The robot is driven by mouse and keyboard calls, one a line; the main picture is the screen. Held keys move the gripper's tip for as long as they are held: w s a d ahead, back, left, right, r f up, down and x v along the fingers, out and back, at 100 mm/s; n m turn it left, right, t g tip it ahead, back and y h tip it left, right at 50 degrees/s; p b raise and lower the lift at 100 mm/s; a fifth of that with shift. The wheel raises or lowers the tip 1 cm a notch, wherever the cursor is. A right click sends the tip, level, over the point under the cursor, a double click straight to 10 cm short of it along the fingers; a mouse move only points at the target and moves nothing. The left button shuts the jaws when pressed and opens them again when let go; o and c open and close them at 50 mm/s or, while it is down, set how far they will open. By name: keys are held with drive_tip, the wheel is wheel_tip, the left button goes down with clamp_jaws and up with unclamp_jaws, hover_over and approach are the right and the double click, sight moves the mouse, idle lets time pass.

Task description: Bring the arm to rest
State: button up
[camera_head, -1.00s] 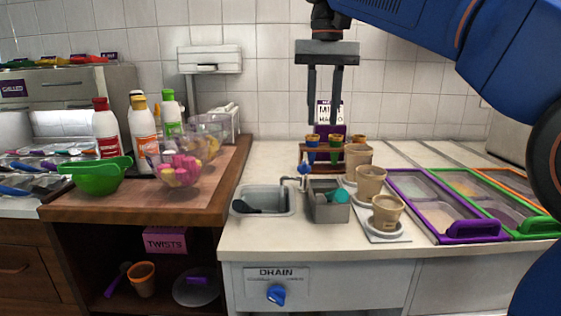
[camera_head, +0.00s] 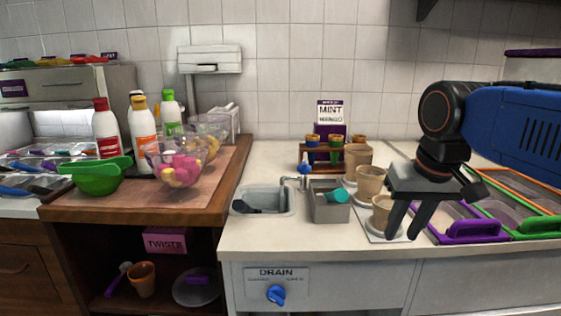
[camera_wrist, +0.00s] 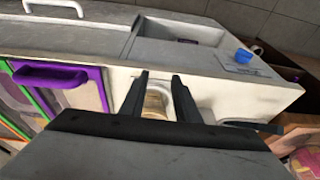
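My gripper (camera_head: 402,237) is in front of the counter's right part, low and pointing down. Its two dark fingers are apart, with nothing held between them. In the wrist view the fingers (camera_wrist: 160,78) frame a tan cup (camera_wrist: 155,105), which appears beyond them. In the head view a tan cup (camera_head: 382,212) stands just left of and behind the fingers, partly covered by them. Two more tan cups (camera_head: 369,180) stand behind it in a row.
Lidded trays with a purple handle (camera_head: 474,230) and green handle (camera_head: 543,226) lie to the right, partly behind my arm. A grey bin (camera_head: 328,212), small sink (camera_head: 262,196) and cone rack (camera_head: 318,160) stand left. A wooden counter (camera_head: 140,207) holds bottles and bowls.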

drive_tip(key=s+d+f, duration=0.2)
drive_tip(key=s+f, duration=0.3)
drive_tip(key=f, duration=0.3)
drive_tip(key=s+d+f+t, duration=0.1)
drive_tip(key=s+d+f, duration=0.1)
drive_tip(key=s+f, duration=0.3)
wheel_tip(320, 180, down, 3)
drive_tip(key=shift+d+f+t, duration=0.2)
drive_tip(key=shift+d+t, duration=0.05)
drive_tip(key=shift+t, duration=0.05)
